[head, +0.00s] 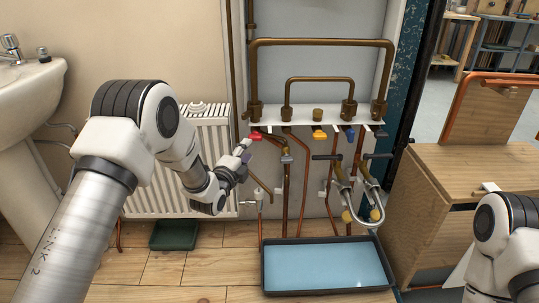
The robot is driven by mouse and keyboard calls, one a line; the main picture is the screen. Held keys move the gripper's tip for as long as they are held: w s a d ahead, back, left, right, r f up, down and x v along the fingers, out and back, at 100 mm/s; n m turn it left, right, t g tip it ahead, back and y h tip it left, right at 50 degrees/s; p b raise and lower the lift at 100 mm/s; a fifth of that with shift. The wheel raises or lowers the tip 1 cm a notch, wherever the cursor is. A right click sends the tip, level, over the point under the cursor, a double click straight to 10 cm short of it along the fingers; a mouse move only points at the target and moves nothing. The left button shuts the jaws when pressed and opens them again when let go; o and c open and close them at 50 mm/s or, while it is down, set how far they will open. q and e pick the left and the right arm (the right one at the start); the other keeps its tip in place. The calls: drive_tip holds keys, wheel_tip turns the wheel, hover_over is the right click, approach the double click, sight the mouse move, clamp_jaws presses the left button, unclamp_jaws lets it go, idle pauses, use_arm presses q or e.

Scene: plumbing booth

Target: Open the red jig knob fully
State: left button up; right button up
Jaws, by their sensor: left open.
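The red jig knob (255,135) sits under the left end of a white bracket (300,115) on the back wall, below the brown pipe loops. My left gripper (245,148) is open. Its fingertips are just below and left of the red knob, very close to it. I cannot tell whether they touch. The gripper is small in the view and its far finger is partly hidden. My right arm shows at the lower right edge, and its gripper is out of view.
A yellow knob (319,134) and a blue knob (350,134) sit to the right of the red one. Copper pipes run down below them. A white radiator (150,195) stands behind my left arm. A black tray of water (325,287) lies on the floor. A wooden cabinet (440,215) stands at right.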

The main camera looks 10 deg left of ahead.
sight(254, 141)
use_arm(q)
drive_tip(key=w+b, duration=0.1)
drive_tip(key=w, duration=0.3)
drive_tip(key=w+b, duration=0.1)
drive_tip(key=w, duration=0.1)
drive_tip(key=shift+w+d+b, duration=0.3)
drive_tip(key=shift+w+d, duration=0.05)
drive_tip(key=shift+w, duration=0.05)
drive_tip(key=shift+w+r, duration=0.15)
drive_tip(key=shift+w, duration=0.3)
clamp_jaws()
use_arm(e)
wheel_tip(254, 141, down, 3)
drive_tip(key=shift+f, duration=0.2)
